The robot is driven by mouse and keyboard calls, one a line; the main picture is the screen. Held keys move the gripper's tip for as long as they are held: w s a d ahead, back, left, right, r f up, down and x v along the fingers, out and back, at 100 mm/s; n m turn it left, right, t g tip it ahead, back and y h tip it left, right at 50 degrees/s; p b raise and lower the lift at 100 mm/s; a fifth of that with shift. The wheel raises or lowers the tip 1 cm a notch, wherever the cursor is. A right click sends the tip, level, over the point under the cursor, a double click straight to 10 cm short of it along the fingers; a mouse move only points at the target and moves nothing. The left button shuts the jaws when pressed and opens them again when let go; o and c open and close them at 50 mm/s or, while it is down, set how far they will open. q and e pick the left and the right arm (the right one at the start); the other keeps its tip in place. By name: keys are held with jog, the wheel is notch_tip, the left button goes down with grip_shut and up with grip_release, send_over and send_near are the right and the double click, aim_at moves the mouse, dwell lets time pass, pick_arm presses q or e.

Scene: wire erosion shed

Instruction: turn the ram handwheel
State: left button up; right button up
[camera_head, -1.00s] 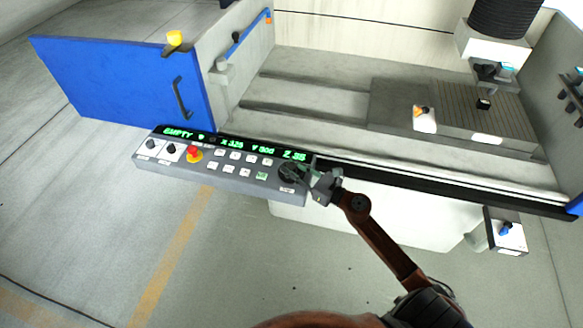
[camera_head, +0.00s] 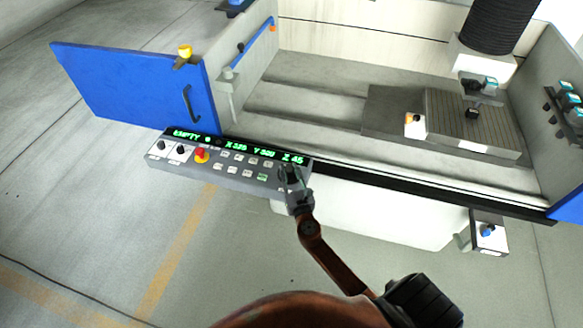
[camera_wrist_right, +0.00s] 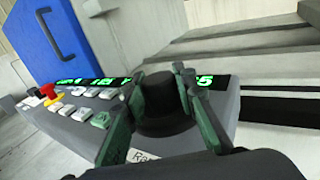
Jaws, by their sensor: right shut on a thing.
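The ram handwheel is a black round knob (camera_wrist_right: 158,105) at the right end of the grey control panel (camera_head: 228,180). In the head view my right gripper (camera_head: 288,172) covers most of it. In the right wrist view the green fingers of my right gripper (camera_wrist_right: 161,78) stand on either side of the knob, shut on it. The panel's green display (camera_head: 235,147) appears to read Z 45 at its right end. The ram head (camera_head: 482,62), under black bellows, hangs above the worktable (camera_head: 470,125). My left gripper is not in view.
A red emergency button (camera_head: 201,155) and several white keys sit left of the knob. A blue door (camera_head: 130,90) stands open at the left. A black rail (camera_head: 420,185) runs right from the panel. The floor in front is clear.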

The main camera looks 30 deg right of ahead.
jog(key=m+g+h, duration=0.1)
jog(key=h, duration=0.1)
jog(key=m+g+h, duration=0.1)
jog(key=m+h, duration=0.1)
jog(key=shift+a+p, duration=0.2)
jog(key=shift+p, duration=0.15)
jog(key=m+g+h, duration=0.2)
jog(key=h, duration=0.1)
jog(key=shift+w+m+g, duration=0.1)
jog(key=shift+m+g, duration=0.2)
jog(key=shift+g, duration=0.1)
jog(key=m+g+h+b, duration=0.2)
jog(key=m+g+h, duration=0.1)
jog(key=g, duration=0.1)
jog(key=shift+f, duration=0.15)
jog(key=shift+d+m+g+h+b, duration=0.1)
jog(key=shift+m+g+h+b, duration=0.75)
jog(key=shift+m+g, duration=0.95)
jog(key=shift+g, duration=0.6)
jog(key=o, duration=1.2)
